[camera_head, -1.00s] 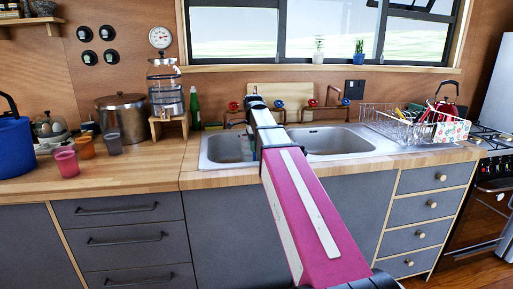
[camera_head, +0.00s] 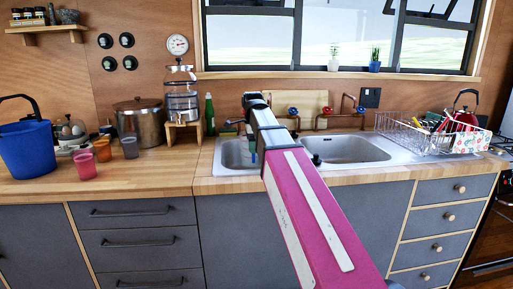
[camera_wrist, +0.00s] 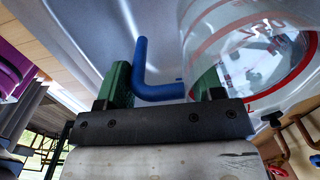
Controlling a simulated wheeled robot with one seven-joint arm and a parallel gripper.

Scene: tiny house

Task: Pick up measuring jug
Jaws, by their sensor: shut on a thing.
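The measuring jug (camera_wrist: 245,55) is clear with red markings and shows at the upper right of the wrist view. A blue bent bar (camera_wrist: 158,91), which looks like its handle, lies between the green fingers of my gripper (camera_wrist: 162,82). My gripper is shut on the jug at this bar. Part of the right finger is seen against the clear jug wall. In the head view my arm reaches to the sink, and the jug and most of the gripper are hidden behind it.
The double sink (camera_head: 345,149) is under the arm, with a tap and red and blue knobs behind. A dish rack (camera_head: 415,133) stands right. A water dispenser (camera_head: 181,98), steel pot (camera_head: 139,122), cups and a blue bucket (camera_head: 27,150) stand left.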

